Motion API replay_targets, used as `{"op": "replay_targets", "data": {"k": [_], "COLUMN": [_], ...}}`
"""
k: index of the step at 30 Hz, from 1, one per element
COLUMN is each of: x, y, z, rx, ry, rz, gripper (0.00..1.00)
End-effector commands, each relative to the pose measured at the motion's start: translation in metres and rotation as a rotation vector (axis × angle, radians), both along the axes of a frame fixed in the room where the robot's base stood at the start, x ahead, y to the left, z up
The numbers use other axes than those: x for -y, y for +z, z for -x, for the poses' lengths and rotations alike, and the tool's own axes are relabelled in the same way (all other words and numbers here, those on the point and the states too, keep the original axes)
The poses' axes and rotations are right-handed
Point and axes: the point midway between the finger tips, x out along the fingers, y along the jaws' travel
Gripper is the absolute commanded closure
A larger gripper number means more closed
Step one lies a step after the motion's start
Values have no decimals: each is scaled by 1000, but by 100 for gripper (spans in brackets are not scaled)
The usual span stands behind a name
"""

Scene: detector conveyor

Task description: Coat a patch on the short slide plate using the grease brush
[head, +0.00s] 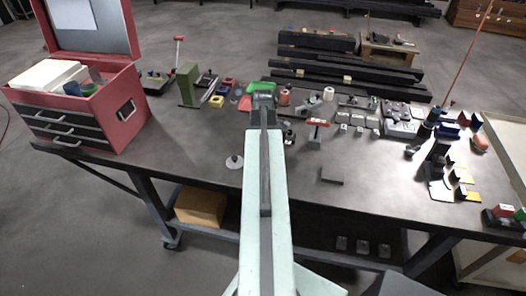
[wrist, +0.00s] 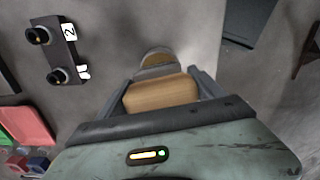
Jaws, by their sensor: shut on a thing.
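My gripper (wrist: 162,90) is shut on the wooden handle of the grease brush (wrist: 158,94) in the wrist view. The brush's rounded head end points away from me, over bare grey surface. Its bristles cannot be made out. In the head view my gripper (head: 263,92) is at the far end of my arm, over the back middle of the bench; the brush is hidden there. A dark flat plate (wrist: 250,20) lies at the upper right of the wrist view, apart from the brush. I cannot tell whether it is the short slide plate.
A dark block marked 2 (wrist: 62,55) with two posts stands left of the brush. A red tray (wrist: 27,122) is lower left. On the bench (head: 200,150) stand a red toolbox (head: 118,105), a green block (head: 188,86) and a small dark bracket (head: 331,176). The front middle is mostly clear.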

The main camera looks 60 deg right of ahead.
Motion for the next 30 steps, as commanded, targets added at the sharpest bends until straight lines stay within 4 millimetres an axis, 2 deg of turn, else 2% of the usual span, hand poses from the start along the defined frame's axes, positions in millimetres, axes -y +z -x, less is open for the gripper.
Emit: {"op": "replay_targets", "data": {"k": [30], "x": [-1], "y": [-10], "z": [-1], "rx": [0], "ry": [2], "rz": [0], "gripper": [55]}}
